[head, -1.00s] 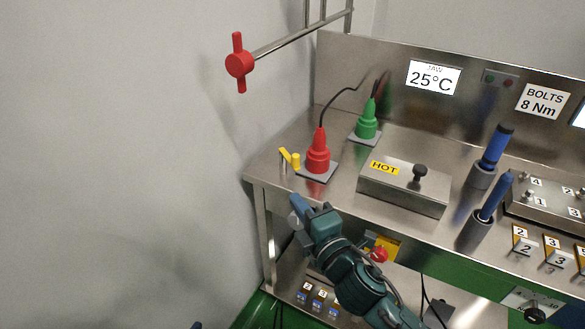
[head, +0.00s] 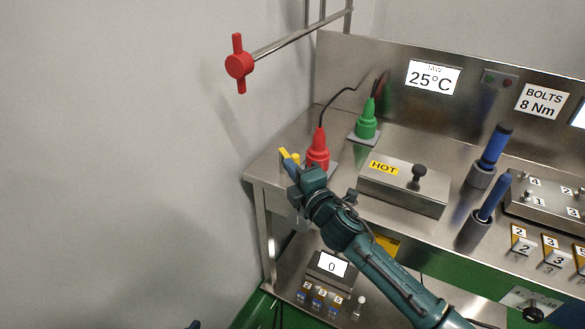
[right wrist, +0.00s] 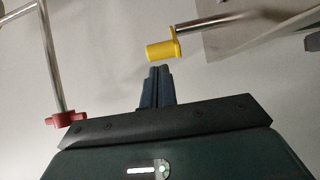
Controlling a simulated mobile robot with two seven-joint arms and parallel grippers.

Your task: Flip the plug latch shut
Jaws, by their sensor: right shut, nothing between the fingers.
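The red plug (head: 318,150) stands upright in its socket at the left end of the bench. The yellow latch (head: 284,153) is just left of it, partly hidden by my right gripper. My right gripper (head: 289,164) is shut and empty, with its blue fingertips at the latch. In the right wrist view the latch's yellow grip (right wrist: 161,50) on its metal arm lies just beyond the shut fingertips (right wrist: 155,70); I cannot tell if they touch. A small dark blue tip at the head view's bottom edge seems to be my left gripper (head: 195,325), mostly out of frame.
A green plug (head: 367,122) stands behind the red one. The steel HOT box (head: 405,187) is to the right. A red valve handle (head: 239,64) on a rail is up left. The wall (head: 120,160) is close on the left.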

